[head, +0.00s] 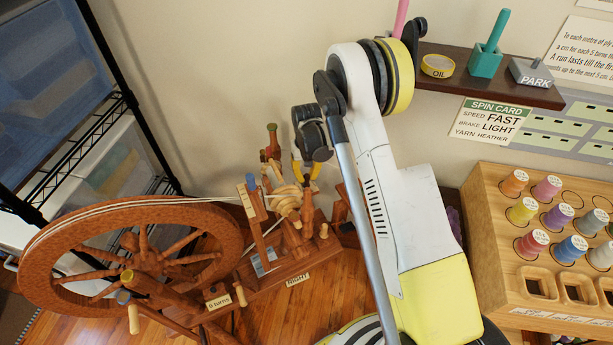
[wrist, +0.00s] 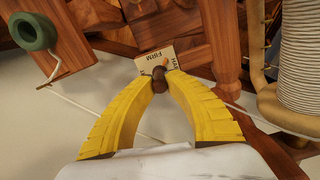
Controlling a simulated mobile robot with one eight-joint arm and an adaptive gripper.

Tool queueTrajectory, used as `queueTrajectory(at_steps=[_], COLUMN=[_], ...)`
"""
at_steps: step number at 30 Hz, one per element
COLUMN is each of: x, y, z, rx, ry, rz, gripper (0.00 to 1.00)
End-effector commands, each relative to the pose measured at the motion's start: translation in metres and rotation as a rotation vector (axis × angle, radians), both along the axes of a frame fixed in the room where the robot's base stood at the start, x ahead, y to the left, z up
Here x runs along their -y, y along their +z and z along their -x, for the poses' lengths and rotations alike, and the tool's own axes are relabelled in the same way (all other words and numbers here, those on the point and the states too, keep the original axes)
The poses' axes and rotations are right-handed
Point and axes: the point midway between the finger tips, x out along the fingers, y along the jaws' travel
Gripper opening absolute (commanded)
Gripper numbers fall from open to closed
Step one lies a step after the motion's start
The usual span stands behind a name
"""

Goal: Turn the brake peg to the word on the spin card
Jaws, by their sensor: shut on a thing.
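The spin card (head: 492,120) on the wall reads SPEED FAST, BRAKE LIGHT, YARN HEATHER. In the wrist view, my gripper (wrist: 158,75) has its yellow fingertips shut on the small brown brake peg (wrist: 159,80). Behind the peg is a cream dial plate (wrist: 158,60) with the word FIRM at its left and a partly covered word at its right. A small orange mark shows near the plate's upper right. The rest of the plate is hidden by the fingers. In the head view, my gripper (head: 306,172) is at the wooden spinning wheel (head: 130,215), among its upper parts; the peg is hidden there.
A thread-wound bobbin (wrist: 302,60) stands close at right in the wrist view, and a green ring (wrist: 34,31) at left. A shelf (head: 470,72) holds an oil tin and a PARK block. A wooden spool rack (head: 480,230) stands at right.

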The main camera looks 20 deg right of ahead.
Motion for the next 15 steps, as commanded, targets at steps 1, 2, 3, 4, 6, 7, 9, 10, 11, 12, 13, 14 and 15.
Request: queueTrajectory(at_steps=[1,2,3,4,6,7,9,10,11,12,13,14,15], x=[0.0000,0.0000,0.0000,0.0000,-0.0001,-0.0001,-0.0001,-0.0001,-0.0001,-0.0001,-0.0001,-0.0001,-0.0001], y=[0.0002,0.0002,0.0002,0.0002,0.0001,0.0002,0.0002,0.0002,0.0002,0.0001,0.0001,0.0001,0.0001], z=[-0.0003,-0.0003,-0.0003,-0.0003,-0.0003,-0.0003,-0.0003,-0.0003,-0.0003,-0.0003,-0.0003,-0.0003,-0.0003], rx=[0.001,0.001,0.001,0.001,0.001,0.001,0.001,0.001,0.001,0.001,0.001,0.001,0.001], ry=[0.032,0.051,0.075,0.093,0.128,0.141,0.168,0.178,0.187,0.197,0.203,0.208,0.215], rz=[0.000,0.000,0.000,0.000,0.000,0.000,0.000,0.000,0.000,0.000,0.000,0.000,0.000], gripper=[0.00,0.00,0.00,0.00,0.00,0.00,0.00,0.00,0.00,0.00,0.00,0.00,0.00])
